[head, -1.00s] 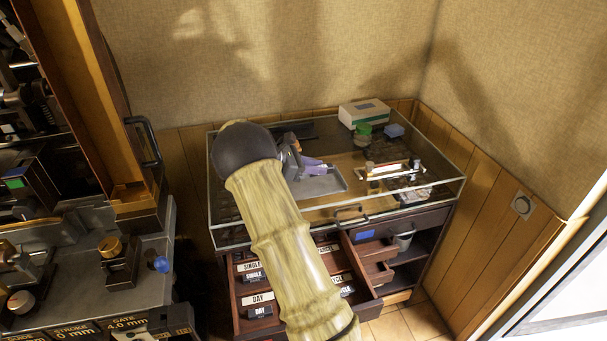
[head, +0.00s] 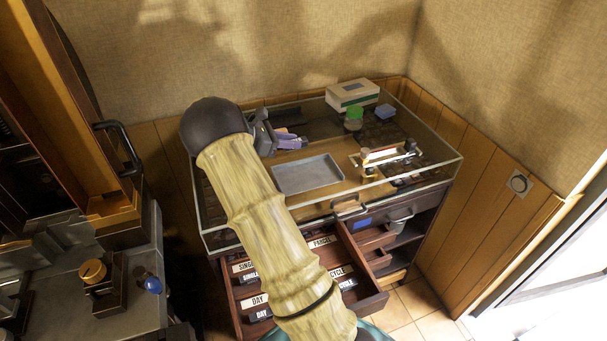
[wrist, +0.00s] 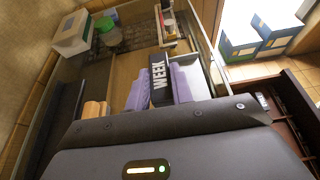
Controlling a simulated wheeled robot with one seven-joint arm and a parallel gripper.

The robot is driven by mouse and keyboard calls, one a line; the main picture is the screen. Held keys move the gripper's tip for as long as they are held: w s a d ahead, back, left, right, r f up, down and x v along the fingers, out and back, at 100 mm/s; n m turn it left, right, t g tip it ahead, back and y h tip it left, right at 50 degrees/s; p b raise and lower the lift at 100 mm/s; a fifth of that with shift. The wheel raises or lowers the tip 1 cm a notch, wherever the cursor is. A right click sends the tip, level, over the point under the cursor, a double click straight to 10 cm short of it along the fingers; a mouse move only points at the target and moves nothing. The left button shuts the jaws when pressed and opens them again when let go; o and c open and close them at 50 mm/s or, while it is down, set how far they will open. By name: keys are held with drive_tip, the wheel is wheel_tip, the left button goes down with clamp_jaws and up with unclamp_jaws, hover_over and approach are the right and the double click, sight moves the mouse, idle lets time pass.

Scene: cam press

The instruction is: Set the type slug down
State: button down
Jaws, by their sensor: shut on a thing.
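The type slug (wrist: 159,82) is a dark block with WEEK in white letters. In the wrist view it is clamped between the two purple pads of my gripper (wrist: 161,84). In the head view my gripper (head: 290,140) is over the glass-sided cabinet, behind and left of a shallow grey tray (head: 307,175). The tray looks empty. The slug is too small to make out in the head view, and I cannot tell its height above the surface.
The glass-sided cabinet (head: 455,172) holds a white-green box (head: 352,94), a green-lidded jar (head: 354,117), a blue block (head: 385,111) and a small rail fixture (head: 385,155). Below, an open drawer (head: 372,303) holds labelled type slugs. A machine with a blue knob (head: 153,285) stands left.

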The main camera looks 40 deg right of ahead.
drive_tip(key=p, duration=0.1)
hover_over(291, 174)
wheel_tip(291, 174, down, 6)
drive_tip(key=shift+r, duration=0.1)
drive_tip(key=shift+f, duration=0.2)
drive_tip(key=shift+f+p, duration=0.45)
drive_tip(key=shift+f, duration=1.35)
drive_tip(key=shift+f, duration=0.15)
drive_tip(key=c, duration=1.5)
unclamp_jaws()
drive_tip(key=shift+c, duration=0.2)
drive_tip(key=shift+o, duration=0.2)
